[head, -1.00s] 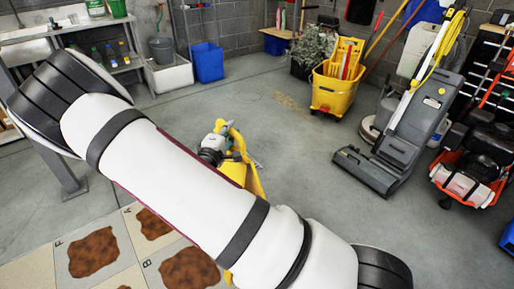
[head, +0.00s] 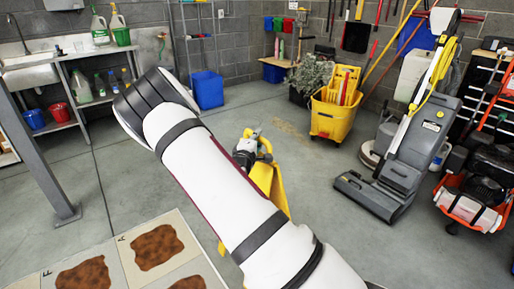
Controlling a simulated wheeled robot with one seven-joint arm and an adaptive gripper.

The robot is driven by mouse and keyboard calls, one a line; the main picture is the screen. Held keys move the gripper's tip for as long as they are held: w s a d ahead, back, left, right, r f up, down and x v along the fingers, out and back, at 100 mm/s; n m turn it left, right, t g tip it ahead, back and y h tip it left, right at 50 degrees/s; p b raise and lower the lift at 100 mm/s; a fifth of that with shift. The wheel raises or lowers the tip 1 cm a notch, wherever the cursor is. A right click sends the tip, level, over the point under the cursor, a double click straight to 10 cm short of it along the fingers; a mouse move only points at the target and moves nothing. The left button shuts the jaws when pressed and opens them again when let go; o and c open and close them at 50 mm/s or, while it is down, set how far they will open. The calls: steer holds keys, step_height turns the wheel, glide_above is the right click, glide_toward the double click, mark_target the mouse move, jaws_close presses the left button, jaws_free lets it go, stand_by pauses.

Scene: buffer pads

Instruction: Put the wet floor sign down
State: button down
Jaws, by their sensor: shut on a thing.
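The yellow wet floor sign (head: 268,180) shows in the head view beyond my arm. My arm hides much of it, and a small yellow piece also shows at the arm's left side. My gripper (head: 248,150) is at the top of the sign and is shut on it. The fingertips are small and partly covered by yellow. I cannot tell whether the sign's foot touches the floor.
Mats with brown patches (head: 158,246) lie at the lower left. A yellow mop bucket (head: 331,118) and a grey floor machine (head: 400,165) stand to the right. A blue bin (head: 207,90) stands at the back. Grey floor (head: 310,190) between is clear.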

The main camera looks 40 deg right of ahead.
steer(key=shift+f+b, duration=0.55)
steer(key=shift+f, duration=1.15)
steer(key=c, duration=1.5)
jaws_free()
steer(key=shift+f, duration=0.1)
